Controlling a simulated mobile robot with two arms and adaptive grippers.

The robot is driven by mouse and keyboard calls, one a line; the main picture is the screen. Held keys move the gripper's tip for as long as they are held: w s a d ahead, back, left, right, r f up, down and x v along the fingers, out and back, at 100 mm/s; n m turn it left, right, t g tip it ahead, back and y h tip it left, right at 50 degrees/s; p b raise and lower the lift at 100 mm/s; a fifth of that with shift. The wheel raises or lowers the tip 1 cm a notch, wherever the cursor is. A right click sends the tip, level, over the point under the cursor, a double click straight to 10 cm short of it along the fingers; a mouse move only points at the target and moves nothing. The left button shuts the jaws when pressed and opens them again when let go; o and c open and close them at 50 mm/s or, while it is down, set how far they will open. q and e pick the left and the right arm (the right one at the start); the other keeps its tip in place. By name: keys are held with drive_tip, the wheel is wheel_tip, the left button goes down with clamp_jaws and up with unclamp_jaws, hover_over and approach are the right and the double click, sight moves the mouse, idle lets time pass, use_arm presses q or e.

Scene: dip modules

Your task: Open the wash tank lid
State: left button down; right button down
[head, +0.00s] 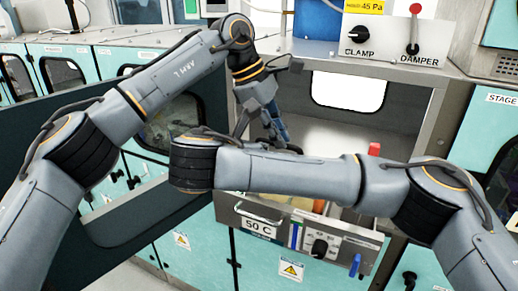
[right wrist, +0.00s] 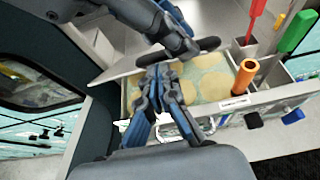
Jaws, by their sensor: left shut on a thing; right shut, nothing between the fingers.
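The wash tank (right wrist: 205,85) is seen from above in the right wrist view, with pale yellow round shapes inside. A flat grey lid (right wrist: 130,66) with a dark bar handle (right wrist: 205,46) lies tilted over its far side, leaving the near part uncovered. My left gripper (head: 279,134) is shut at the dark handle; it also shows in the right wrist view (right wrist: 182,32). My right gripper (right wrist: 160,70) is shut and empty, its tips beside the lid's near edge; I cannot tell whether they touch. In the head view my right forearm hides most of the tank and lid.
Slots at the tank's right hold tools with orange (right wrist: 245,74), green (right wrist: 295,32) and red (right wrist: 257,8) handles. A front panel marked 50 C (head: 258,226) has knobs. Above are CLAMP (head: 358,34) and DAMPER (head: 414,30) controls. A dark open door (head: 130,215) stands at left.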

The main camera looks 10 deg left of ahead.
drive_tip(key=shift+w+d+r+g, duration=0.15)
drive_tip(key=shift+w+r+g, duration=0.15)
drive_tip(key=shift+w+r, duration=0.3)
drive_tip(key=shift+s, duration=0.1)
use_arm(q)
drive_tip(key=c, duration=1.6)
unclamp_jaws()
drive_tip(key=shift+o, duration=1.2)
drive_tip(key=shift+w+f, duration=0.1)
drive_tip(key=shift+w, duration=0.1)
